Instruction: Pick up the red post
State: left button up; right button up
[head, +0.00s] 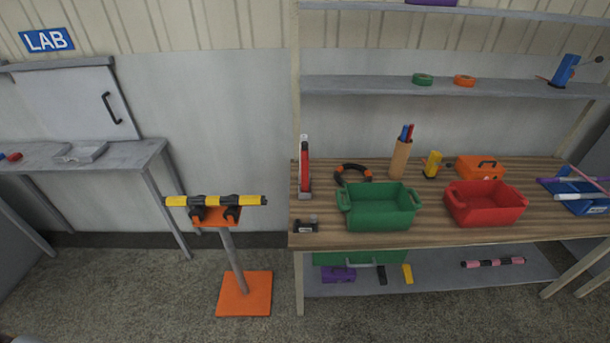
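A slim upright red post (305,177) stands at the left end of the wooden workbench (335,228), close to its corner. Neither of my grippers is in view.
On the bench are a black-orange ring (354,172), green bin (380,212), red bin (486,204) and small dark block (305,225). An orange stand (244,294) carrying a yellow-black bar (180,201) stands left of the bench. A shelf (450,87) hangs above.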

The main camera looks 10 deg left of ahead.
aim_at(304, 154)
jog(key=i+l+u, duration=0.15)
jog(key=i+l, duration=0.15)
jog(key=i+l+u, duration=0.2)
jog(key=l, duration=0.3)
jog(key=i+l+u, duration=0.15)
jog(key=i+l, duration=0.15)
jog(key=l, duration=0.15)
